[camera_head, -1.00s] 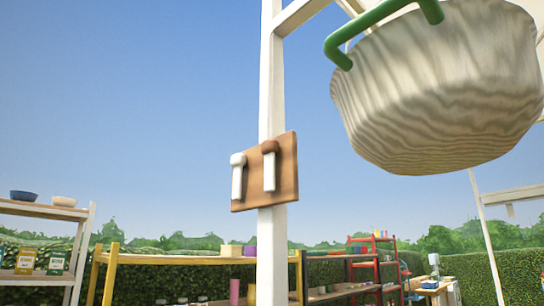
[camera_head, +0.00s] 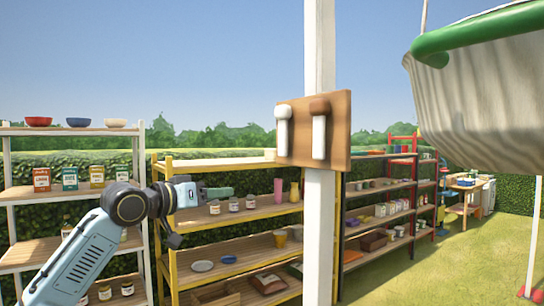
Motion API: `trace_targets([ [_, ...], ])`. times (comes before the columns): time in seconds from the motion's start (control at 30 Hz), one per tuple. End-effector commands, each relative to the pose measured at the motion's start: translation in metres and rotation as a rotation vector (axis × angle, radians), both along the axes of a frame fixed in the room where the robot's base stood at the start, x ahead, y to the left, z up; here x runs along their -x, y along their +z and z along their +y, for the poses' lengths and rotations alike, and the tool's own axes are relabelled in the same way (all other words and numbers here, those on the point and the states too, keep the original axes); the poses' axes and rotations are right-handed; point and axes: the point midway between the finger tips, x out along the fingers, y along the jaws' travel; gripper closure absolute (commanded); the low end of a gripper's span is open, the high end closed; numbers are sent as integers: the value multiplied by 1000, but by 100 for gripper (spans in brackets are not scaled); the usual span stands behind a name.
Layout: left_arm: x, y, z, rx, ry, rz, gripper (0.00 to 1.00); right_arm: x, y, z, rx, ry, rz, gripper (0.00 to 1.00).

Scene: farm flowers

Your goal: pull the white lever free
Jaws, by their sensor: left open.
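The white lever (camera_head: 283,130) has a white knob on top and hangs upright on a brown wooden board (camera_head: 340,135) fixed to a white post. Beside it on the right is a second lever (camera_head: 319,130) with a brown knob and a white shaft. My left gripper (camera_head: 216,192) is open and empty, left of the board and lower in the head view, apart from the lever. Its fingers are small and partly blend with the shelf behind. My right gripper is not in view.
A large hanging basket (camera_head: 480,100) with a green rim fills the upper right. The white post (camera_head: 319,230) runs down in front of a yellow shelf (camera_head: 230,267) with jars and pots. A white shelf (camera_head: 75,131) with bowls stands at left. Grass is clear at lower right.

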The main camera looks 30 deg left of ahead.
Motion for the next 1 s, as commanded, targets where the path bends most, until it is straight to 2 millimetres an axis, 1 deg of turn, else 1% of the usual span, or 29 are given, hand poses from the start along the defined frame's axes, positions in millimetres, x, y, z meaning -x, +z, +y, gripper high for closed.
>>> trace_targets([
  [0.03, 26, 60, -22, -40, -49, -52, 47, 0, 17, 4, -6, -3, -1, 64],
  [0.07, 41, 83, -35, -59, -77, -71, 47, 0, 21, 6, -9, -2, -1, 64],
  [0.1, 61, 110, -51, -88, -111, -92, 47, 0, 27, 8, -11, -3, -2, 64],
  [0.13, 75, 127, -63, -109, -135, -107, 47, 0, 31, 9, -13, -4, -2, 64],
  [0.2, 106, 156, -89, -161, -181, -128, 47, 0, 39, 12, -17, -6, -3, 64],
  [0.23, 118, 164, -98, -181, -197, -134, 47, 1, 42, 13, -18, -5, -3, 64],
  [0.3, 139, 177, -115, -220, -225, -139, 47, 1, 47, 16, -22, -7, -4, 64],
  [0.33, 145, 180, -120, -232, -233, -141, 47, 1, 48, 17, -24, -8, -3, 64],
  [0.4, 153, 183, -128, -251, -245, -140, 47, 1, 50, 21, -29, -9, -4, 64],
  [0.47, 154, 184, -132, -257, -250, -139, 47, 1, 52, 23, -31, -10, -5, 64],
  [0.57, 146, 185, -135, -255, -250, -137, 47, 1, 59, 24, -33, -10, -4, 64],
  [0.67, 132, 186, -141, -255, -252, -137, 47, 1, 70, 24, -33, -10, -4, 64],
  [1.0, 82, 187, -162, -251, -254, -141, 47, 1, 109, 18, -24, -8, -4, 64],
])
